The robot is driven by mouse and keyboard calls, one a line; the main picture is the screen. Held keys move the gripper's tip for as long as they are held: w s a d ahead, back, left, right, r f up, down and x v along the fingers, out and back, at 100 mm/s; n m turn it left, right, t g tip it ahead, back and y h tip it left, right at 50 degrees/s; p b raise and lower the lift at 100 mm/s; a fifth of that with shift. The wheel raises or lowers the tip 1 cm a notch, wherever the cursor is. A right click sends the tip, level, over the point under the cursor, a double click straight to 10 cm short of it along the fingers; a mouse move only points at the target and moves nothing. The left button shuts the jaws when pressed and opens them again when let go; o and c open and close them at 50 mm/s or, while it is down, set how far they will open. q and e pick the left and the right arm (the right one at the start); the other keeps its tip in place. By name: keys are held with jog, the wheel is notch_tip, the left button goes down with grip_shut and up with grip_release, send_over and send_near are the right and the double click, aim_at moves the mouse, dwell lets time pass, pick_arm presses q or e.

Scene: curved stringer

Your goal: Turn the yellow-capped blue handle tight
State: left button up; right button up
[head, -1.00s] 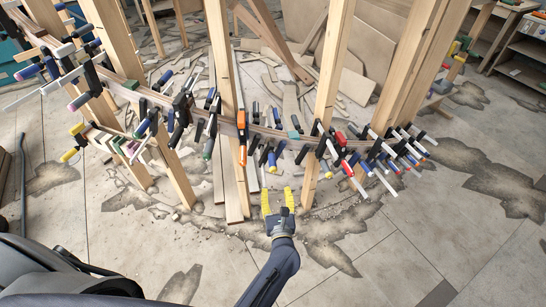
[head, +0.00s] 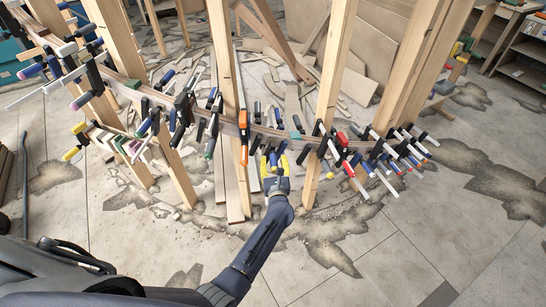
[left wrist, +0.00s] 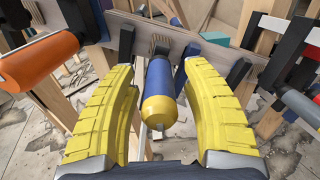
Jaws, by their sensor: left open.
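The blue handle with a yellow cap (left wrist: 159,95) points toward the camera in the left wrist view. It belongs to a clamp on the curved wooden stringer (left wrist: 205,37). My left gripper (left wrist: 153,105) has yellow ridged fingers, open, one on each side of the handle, with gaps visible between fingers and handle. In the head view the left gripper (head: 274,165) is up at the row of clamps, below the stringer (head: 205,109), and mostly covers the handle there. My right gripper is not in view.
An orange handle (left wrist: 40,60) sits close to the left finger in the wrist view. It also shows in the head view (head: 244,150). Black clamp bars stand close on both sides. Wooden posts (head: 329,100) rise nearby.

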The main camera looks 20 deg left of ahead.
pick_arm(q)
jog(key=shift+x, duration=1.3)
jog(key=shift+c, duration=0.6)
grip_shut()
